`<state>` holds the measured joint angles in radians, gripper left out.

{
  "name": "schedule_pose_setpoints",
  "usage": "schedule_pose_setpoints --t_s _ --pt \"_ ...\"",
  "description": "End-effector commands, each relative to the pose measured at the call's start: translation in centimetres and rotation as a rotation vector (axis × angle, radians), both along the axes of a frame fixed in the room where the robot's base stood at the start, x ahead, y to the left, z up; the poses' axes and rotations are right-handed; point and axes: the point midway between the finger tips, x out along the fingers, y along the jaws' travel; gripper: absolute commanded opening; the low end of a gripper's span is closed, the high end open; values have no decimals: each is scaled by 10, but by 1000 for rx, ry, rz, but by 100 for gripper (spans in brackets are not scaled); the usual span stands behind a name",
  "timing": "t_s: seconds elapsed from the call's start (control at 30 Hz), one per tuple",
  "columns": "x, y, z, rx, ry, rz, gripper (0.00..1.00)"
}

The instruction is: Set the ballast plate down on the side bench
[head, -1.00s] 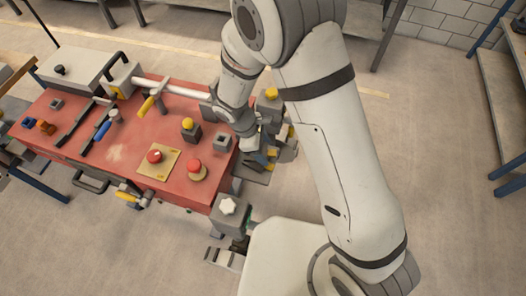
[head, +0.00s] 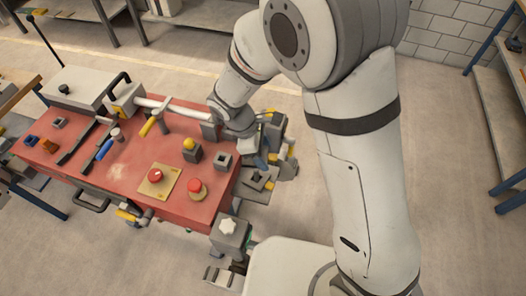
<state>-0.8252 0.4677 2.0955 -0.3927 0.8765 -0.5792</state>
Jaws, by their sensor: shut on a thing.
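My gripper (head: 262,142) is at the right end of the red-topped bed, at the lower end of my wrist. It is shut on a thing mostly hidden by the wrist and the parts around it. This is taken to be the ballast plate; its outline cannot be made out. Dark grey blocks with yellow parts stand close to the gripper. I cannot tell which surface is the side bench.
The red bed top (head: 120,205) carries red buttons, a yellow knob (head: 189,143), levers and a white bar. A wooden-topped bench (head: 15,85) stands at the left edge. Shelving (head: 505,120) stands at the right. Open floor (head: 450,210) lies between my arm and the shelving.

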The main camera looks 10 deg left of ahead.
Motion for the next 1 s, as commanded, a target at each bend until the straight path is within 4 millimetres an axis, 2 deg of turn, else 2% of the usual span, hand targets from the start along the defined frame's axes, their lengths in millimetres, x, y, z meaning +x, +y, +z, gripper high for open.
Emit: schedule_pose_setpoints --t_s 0.8,1.0 --pt "1 0 43 1 -2 -1 38" --pt "1 0 45 0 -1 -2 38"
